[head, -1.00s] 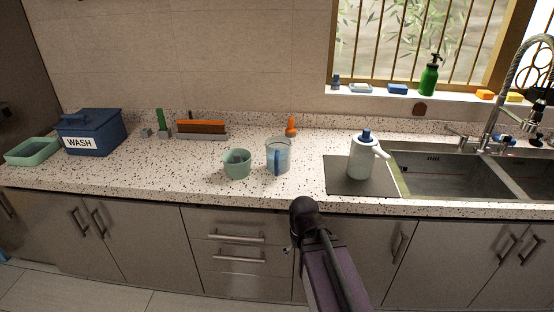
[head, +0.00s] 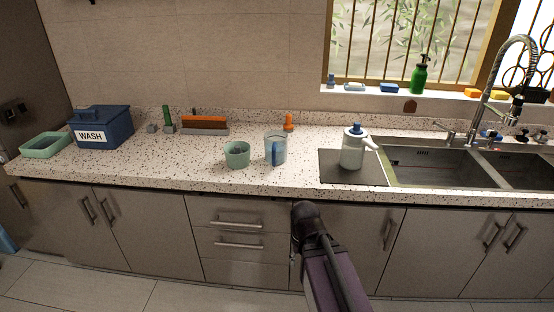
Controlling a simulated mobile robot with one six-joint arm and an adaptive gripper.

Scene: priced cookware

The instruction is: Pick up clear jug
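The clear jug (head: 283,146) stands upright on the speckled counter (head: 215,180), near the middle of the head view. It is see-through with a bluish tint, and a blue handle faces me. A green cup (head: 237,155) stands just to its left, with a small gap. My arm rises from the bottom of the view and ends in a dark rounded joint in front of the drawers, below and right of the jug. No gripper fingers show, and nothing touches the jug.
A white bottle with a blue cap (head: 353,148) stands on a grey mat (head: 335,175) right of the jug, beside the sink (head: 430,165). A blue WASH box (head: 115,122) and green tray (head: 45,147) are at left. An orange-handled item (head: 288,122) stands behind the jug.

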